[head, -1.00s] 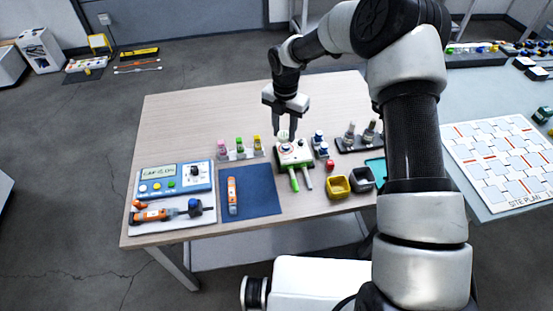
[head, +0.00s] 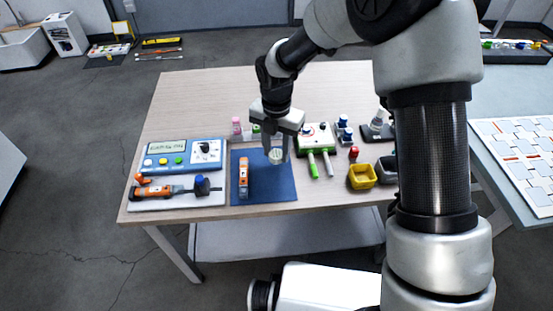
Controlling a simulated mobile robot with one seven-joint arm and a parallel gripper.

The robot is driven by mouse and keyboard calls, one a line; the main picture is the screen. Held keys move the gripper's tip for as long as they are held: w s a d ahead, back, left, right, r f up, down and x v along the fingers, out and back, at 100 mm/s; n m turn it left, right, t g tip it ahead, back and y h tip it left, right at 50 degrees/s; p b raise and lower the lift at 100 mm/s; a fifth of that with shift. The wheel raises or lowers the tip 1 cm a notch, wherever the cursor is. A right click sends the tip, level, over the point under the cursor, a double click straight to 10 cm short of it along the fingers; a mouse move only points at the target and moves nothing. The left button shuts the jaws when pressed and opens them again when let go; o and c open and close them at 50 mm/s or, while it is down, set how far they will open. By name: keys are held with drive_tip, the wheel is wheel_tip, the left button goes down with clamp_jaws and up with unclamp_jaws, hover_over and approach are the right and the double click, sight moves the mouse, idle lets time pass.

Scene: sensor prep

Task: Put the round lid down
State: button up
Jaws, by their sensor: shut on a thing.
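My gripper (head: 276,154) is shut on the round lid (head: 275,157), a small pale disc between the fingertips. The gripper points down over the right part of the dark blue mat (head: 283,188). The lid seems to be held above the mat; its exact height is hard to tell. The white and green device (head: 318,138) stands on the table just right of the gripper.
An orange tool (head: 243,177) lies on the mat's left part. A blue control box (head: 183,155) and another orange tool (head: 158,191) on a white tray are further left. A yellow bin (head: 361,176) is at the right. Bare table lies behind the gripper.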

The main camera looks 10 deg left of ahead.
sight(277, 154)
drive_tip(key=shift+f+b, duration=0.3)
drive_tip(key=shift+f, duration=1.35)
drive_tip(key=shift+f, duration=0.2)
drive_tip(key=o, duration=0.8)
drive_tip(key=shift+r, duration=0.1)
wheel_tip(277, 154, up, 12)
drive_tip(key=p, duration=0.2)
drive_tip(key=shift+r+p, duration=0.15)
drive_tip(key=shift+p, duration=0.2)
